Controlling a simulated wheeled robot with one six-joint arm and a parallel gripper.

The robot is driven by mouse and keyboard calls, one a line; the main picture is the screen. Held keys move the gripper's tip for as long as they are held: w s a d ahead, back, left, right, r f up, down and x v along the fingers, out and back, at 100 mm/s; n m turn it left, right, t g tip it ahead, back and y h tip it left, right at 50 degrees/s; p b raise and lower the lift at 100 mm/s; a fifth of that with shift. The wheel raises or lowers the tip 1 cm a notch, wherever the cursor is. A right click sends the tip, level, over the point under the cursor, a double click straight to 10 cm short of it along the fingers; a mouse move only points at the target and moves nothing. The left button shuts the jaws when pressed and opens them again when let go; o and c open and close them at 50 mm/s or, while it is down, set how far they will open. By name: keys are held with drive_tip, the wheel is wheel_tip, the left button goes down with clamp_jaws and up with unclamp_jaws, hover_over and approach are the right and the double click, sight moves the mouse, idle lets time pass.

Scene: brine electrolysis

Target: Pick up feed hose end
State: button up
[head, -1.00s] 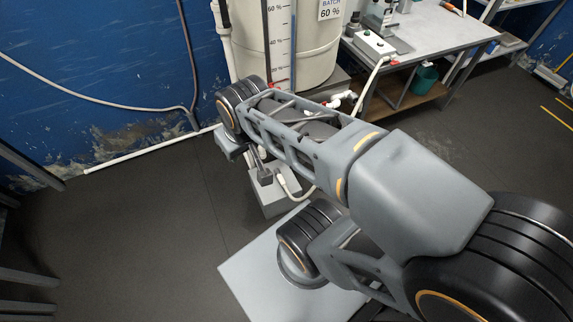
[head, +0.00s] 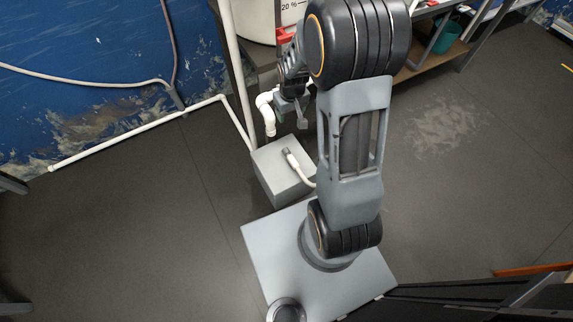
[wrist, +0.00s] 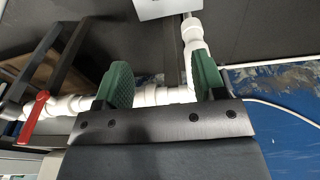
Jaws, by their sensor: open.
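The feed hose end (head: 287,153) is a pale hose tip with a grey end, lying on top of a grey box (head: 268,185) on the floor. Its hose curves right and passes behind my arm. My gripper (head: 291,112) is beyond the box, up by the white pipework, apart from the hose end. In the wrist view its two green-padded fingers (wrist: 162,82) are spread, with white pipe showing behind the gap. A pale box (wrist: 165,8) shows at that view's top edge; I cannot make out the hose end there.
A white pipe elbow (head: 267,112) stands close left of my gripper. A red valve handle (wrist: 35,117) is left in the wrist view. The tank (head: 258,22) and its stand are behind. A bench with a teal bin (head: 446,37) is right. Floor left of the box is clear.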

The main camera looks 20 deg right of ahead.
wheel_tip(320, 180, down, 18)
drive_tip(key=w+d+b, duration=0.1)
drive_tip(key=d+b, duration=0.2)
drive_tip(key=b, duration=0.2)
drive_tip(key=g+b, duration=0.1)
drive_tip(key=b, duration=0.5)
hover_over(295, 163)
wheel_tip(295, 163, down, 15)
drive_tip(key=shift+s+r, duration=0.1)
drive_tip(key=shift+f+b, duration=1.5)
drive_tip(key=shift+f, duration=1.65)
drive_tip(key=shift+c, duration=0.3)
drive_tip(key=c, duration=1)
drive_tip(key=shift+r, duration=0.15)
